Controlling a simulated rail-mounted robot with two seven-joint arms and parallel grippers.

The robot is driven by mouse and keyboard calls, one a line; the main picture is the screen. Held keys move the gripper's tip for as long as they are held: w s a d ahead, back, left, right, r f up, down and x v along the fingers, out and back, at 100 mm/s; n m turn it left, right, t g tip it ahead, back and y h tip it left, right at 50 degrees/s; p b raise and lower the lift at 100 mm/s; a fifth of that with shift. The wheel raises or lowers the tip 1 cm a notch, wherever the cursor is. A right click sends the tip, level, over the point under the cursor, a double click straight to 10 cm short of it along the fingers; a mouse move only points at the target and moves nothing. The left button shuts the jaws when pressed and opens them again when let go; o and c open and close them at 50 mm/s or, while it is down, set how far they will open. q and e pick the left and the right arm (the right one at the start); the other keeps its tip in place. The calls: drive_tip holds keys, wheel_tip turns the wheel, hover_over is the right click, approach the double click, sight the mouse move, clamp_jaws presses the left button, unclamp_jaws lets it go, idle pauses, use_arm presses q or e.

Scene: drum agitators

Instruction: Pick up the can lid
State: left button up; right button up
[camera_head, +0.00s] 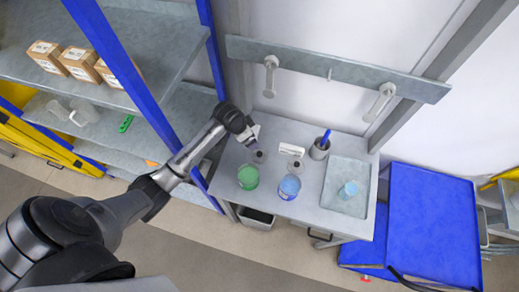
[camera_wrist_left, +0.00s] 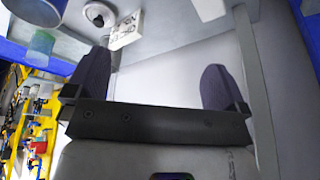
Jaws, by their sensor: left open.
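Two round grey lids with raised knobs lie on the grey workbench in the head view, a left lid (camera_head: 258,157) behind the green can (camera_head: 248,177) and a right lid (camera_head: 296,164) behind the blue can (camera_head: 289,187). My left gripper (camera_head: 253,138) is just above and behind the left lid. In the left wrist view my left gripper (camera_wrist_left: 155,62) is open, with nothing between its dark fingers. One lid (camera_wrist_left: 99,14) shows there at the upper left, outside the fingers; I cannot tell which. My right gripper is not in view.
A white labelled block (camera_head: 291,150) lies between the lids, and it also shows in the wrist view (camera_wrist_left: 125,30). A holder (camera_head: 319,149) with a blue item and a tray (camera_head: 338,205) with a light blue cup stand right. A blue-post shelf (camera_head: 160,50) flanks my left arm.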

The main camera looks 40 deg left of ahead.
use_arm(q)
drive_tip(key=a+f+m+h, duration=0.3)
drive_tip(key=f, duration=0.4)
drive_tip(key=m+b, duration=0.4)
drive_tip(key=b, duration=0.2)
approach(259, 153)
drive_tip(key=shift+h, duration=0.4)
drive_tip(key=x, duration=0.4)
drive_tip(key=shift+a+f, duration=0.2)
drive_tip(key=shift+f, duration=0.1)
drive_tip(key=shift+w+d+f+b, duration=0.1)
drive_tip(key=shift+d+f+b, duration=0.2)
drive_tip(key=shift+b, duration=0.2)
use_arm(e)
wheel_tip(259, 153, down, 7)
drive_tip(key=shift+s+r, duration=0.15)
use_arm(q)
drive_tip(key=b+x, duration=0.3)
drive_tip(key=x, duration=0.1)
drive_tip(key=shift+a+f+b, duration=0.1)
drive_tip(key=shift+f+b, duration=0.1)
drive_tip(key=shift+b, duration=0.15)
drive_tip(key=shift+w+d+f+b, duration=0.2)
drive_tip(key=shift+d+f+b, duration=0.05)
drive_tip(key=shift+f+b, duration=0.15)
drive_tip(key=shift+r, duration=0.1)
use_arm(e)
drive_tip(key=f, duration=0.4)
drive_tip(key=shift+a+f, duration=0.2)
